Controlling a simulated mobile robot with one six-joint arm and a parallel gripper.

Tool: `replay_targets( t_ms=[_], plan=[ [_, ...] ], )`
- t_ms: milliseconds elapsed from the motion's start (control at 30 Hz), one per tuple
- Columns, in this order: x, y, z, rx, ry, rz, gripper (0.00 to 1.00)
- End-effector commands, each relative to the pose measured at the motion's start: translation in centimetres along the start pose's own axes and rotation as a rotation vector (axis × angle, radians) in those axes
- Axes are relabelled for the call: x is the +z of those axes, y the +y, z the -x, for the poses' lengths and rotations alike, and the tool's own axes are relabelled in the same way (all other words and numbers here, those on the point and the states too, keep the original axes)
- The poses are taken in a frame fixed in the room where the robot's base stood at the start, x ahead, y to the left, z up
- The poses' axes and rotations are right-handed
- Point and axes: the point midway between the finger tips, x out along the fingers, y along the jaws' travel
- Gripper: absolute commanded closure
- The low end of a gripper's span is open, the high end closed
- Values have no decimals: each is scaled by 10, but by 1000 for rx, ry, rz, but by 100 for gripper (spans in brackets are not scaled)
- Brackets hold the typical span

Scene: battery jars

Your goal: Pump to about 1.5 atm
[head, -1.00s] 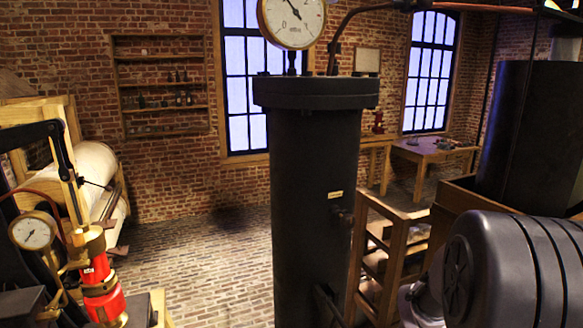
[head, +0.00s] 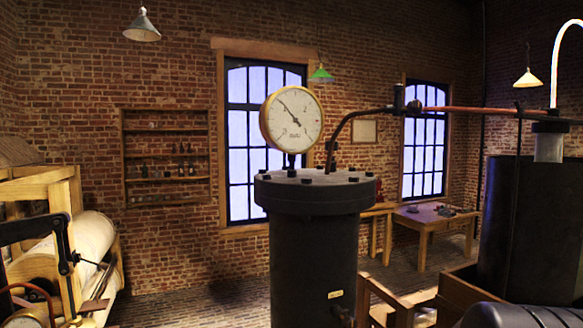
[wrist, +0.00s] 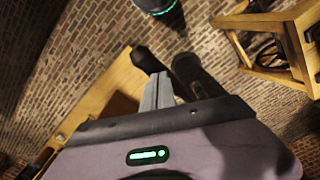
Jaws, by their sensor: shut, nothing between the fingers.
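A round pressure gauge (head: 291,120) with a white dial and brass rim stands on top of a tall black cylinder (head: 313,250) in the head view. Its dark needle points to the upper left; the dial figures are too small to read. A smaller gauge (head: 25,319) is cut off at the bottom left edge, by the pump's black lever and linkage (head: 64,245). The red pump body is out of view. My gripper (wrist: 157,82) shows in the wrist view, shut and empty above the brick floor. It does not show in the head view.
A curved pipe (head: 345,122) leaves the cylinder's lid and meets a copper pipe (head: 470,109). A paper roll in a wooden frame (head: 88,245) stands at left. A wooden stand (wrist: 275,45) is at the wrist view's upper right. A table (head: 425,222) stands far back.

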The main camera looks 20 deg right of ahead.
Motion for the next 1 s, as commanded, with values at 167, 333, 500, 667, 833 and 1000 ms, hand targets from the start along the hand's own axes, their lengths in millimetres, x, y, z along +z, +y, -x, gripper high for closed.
replay_targets(
  t_ms=[167, 333, 500, 667, 833, 1000],
  plan=[
    [0, 0, -37, 0, 1, 0, 100],
    [0, 0, -64, 0, 1, 0, 100],
    [0, 0, -92, 0, 0, 0, 100],
    [0, 0, -117, 0, 0, 1, 100],
    [0, 0, -114, 0, 0, 0, 100],
    [-1, 0, -68, 0, 2, 0, 100]
  ],
)
